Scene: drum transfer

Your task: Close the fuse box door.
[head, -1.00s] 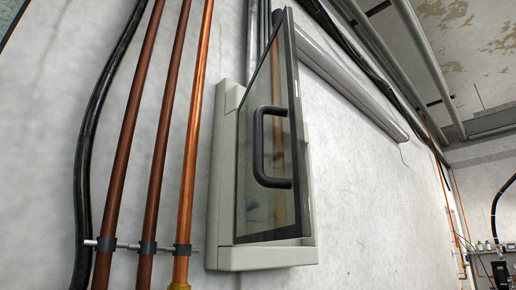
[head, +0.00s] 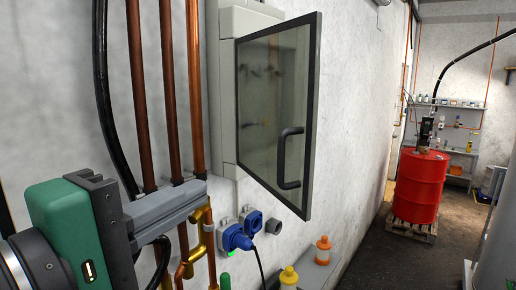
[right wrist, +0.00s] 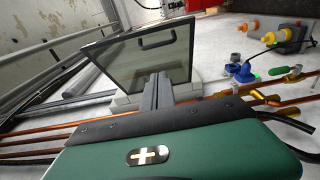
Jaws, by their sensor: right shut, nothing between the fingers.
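The fuse box door (head: 275,95) is a dark-framed glass panel with a black handle (head: 291,158). It stands open, swung out from the pale box (head: 228,90) on the wall, with its free edge to the right. My right gripper (head: 200,192) is at the lower left in the head view, in front of the copper pipes and apart from the door. Its grey fingers are shut with nothing between them. In the right wrist view the fingers (right wrist: 158,80) point toward the door (right wrist: 140,58), whose handle shows near its far edge. My left gripper is not in view.
Copper pipes (head: 168,90) and a black cable run down the wall left of the box. Blue sockets with a plug (head: 236,238) sit below it. Yellow and orange-capped items (head: 322,250) stand lower right. A red drum (head: 418,185) on a pallet is farther right.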

